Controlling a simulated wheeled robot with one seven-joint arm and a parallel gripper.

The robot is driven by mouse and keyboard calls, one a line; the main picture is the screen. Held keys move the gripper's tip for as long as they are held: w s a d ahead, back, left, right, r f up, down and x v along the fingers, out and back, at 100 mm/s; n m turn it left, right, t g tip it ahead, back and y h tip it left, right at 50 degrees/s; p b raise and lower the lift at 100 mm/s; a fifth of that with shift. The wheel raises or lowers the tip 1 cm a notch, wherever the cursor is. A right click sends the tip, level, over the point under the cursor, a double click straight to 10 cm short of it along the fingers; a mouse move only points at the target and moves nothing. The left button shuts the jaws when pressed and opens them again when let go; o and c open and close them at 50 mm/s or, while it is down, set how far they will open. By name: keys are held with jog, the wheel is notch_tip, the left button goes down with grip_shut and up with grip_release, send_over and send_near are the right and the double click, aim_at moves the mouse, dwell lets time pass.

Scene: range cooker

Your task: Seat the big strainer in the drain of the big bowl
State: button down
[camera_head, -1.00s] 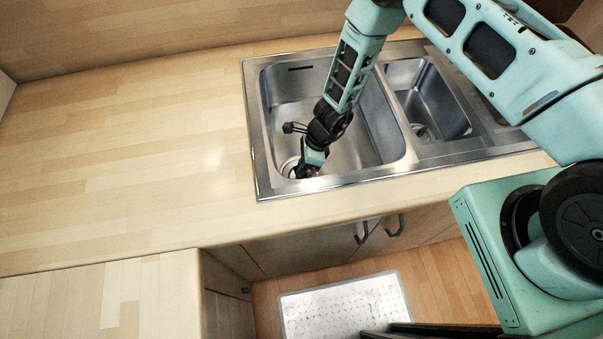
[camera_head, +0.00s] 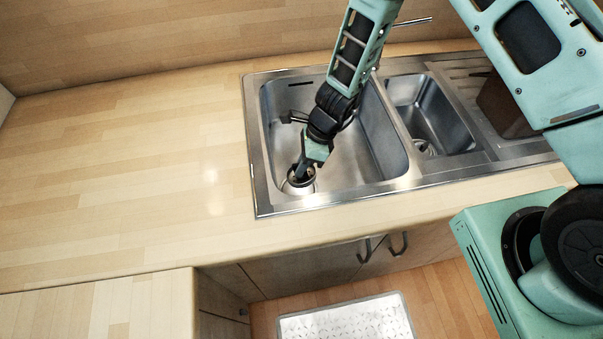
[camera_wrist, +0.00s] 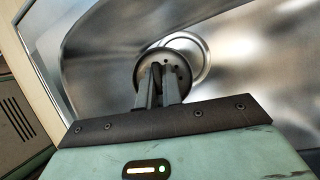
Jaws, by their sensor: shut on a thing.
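My gripper (camera_head: 303,174) reaches down into the big bowl (camera_head: 345,165) of the steel sink, near its front left corner. It is shut on the big strainer (camera_wrist: 172,68), a dark round basket with small holes, which it holds by its middle in the wrist view. The strainer's rim (camera_head: 300,184) shows beneath the fingers in the head view. The drain (camera_wrist: 202,58) shows as a bright ring behind the strainer, to its upper right in the wrist view. The strainer overlaps part of the ring; I cannot tell whether they touch.
The small bowl (camera_head: 430,115) with its own drain fitting (camera_head: 424,147) lies to the right. A brown box-like thing (camera_head: 503,105) stands on the drainboard. The bowl's walls are close to my gripper on the left and front. The wooden worktop (camera_head: 130,165) at left is clear.

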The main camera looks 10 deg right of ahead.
jog(key=shift+r+b, duration=0.1)
jog(key=shift+b, duration=0.25)
jog(key=b, duration=0.3)
jog(key=w+f+b, duration=0.1)
jog(key=b, duration=0.3)
jog(key=shift+f+n+y, duration=0.25)
jog(key=shift+n+y, duration=0.05)
jog(key=t+b, duration=0.1)
jog(key=b, duration=0.5)
jog(key=shift+a+f+n+y, duration=0.1)
jog(key=shift+f+n+y, duration=0.2)
jog(key=shift+f, duration=0.1)
jog(key=b, duration=0.4)
jog(key=shift+f+n+y+b, duration=0.2)
jog(key=shift+n+y+b, duration=0.1)
jog(key=shift+b, duration=0.1)
jog(key=shift+s+b, duration=0.15)
jog(key=shift+b, duration=0.5)
jog(key=shift+r+t, duration=0.25)
jog(key=shift+t, duration=0.05)
jog(key=shift+f, duration=0.1)
notch_tip(320, 180, down, 6)
jog(key=b, duration=0.5)
jog(key=shift+b, duration=0.35)
jog(key=shift+f+b, duration=1)
jog(key=shift+b, duration=0.15)
